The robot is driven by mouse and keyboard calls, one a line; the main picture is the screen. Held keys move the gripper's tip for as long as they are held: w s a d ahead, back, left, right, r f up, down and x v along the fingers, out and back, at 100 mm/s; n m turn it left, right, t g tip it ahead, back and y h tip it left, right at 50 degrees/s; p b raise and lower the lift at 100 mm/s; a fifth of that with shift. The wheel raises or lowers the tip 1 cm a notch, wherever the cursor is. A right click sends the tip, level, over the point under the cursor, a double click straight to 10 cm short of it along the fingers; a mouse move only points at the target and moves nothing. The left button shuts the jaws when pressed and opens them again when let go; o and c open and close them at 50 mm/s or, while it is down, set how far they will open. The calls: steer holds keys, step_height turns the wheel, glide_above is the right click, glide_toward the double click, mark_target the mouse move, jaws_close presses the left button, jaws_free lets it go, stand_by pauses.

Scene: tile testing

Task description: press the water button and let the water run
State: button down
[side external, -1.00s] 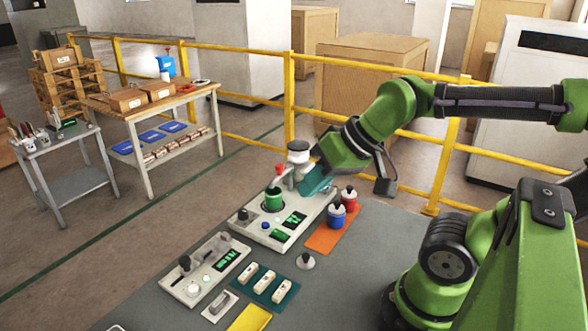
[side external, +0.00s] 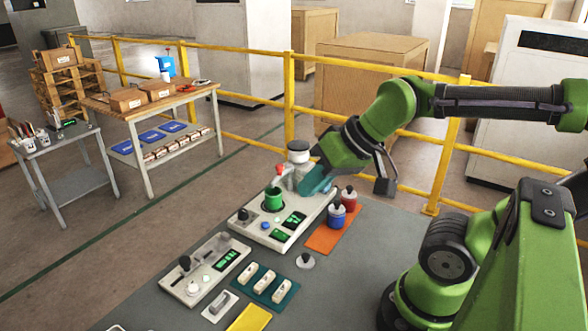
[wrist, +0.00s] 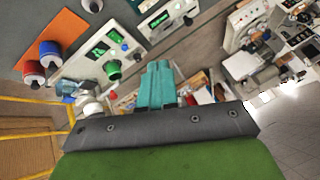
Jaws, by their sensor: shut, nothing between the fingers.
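The test station (side external: 262,236) is a pale panel on the grey table, with green-lit displays (side external: 295,219). A small round blue button (side external: 265,226) is on its front part; I cannot read a label marking it as the water button. A green cup (side external: 273,198) stands on the station beneath a red-tipped spout (side external: 281,170). My gripper (side external: 308,184) has teal fingers, shut and empty, at the station's back right, beside the white-capped container (side external: 298,158). In the wrist view the shut fingers (wrist: 157,66) point past the station, and the green cup (wrist: 113,70) is to their left.
A second panel (side external: 190,285), a teal tray (side external: 262,284) and a yellow pad (side external: 250,318) lie nearer the front. A yellow railing (side external: 350,178) runs behind.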

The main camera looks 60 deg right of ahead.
steer(key=m+y, duration=0.4)
steer(key=m, duration=1.1)
glide_above(269, 224)
steer(key=shift+f, duration=5.05)
steer(key=shift+d, duration=0.1)
steer(key=shift+f, duration=4.45)
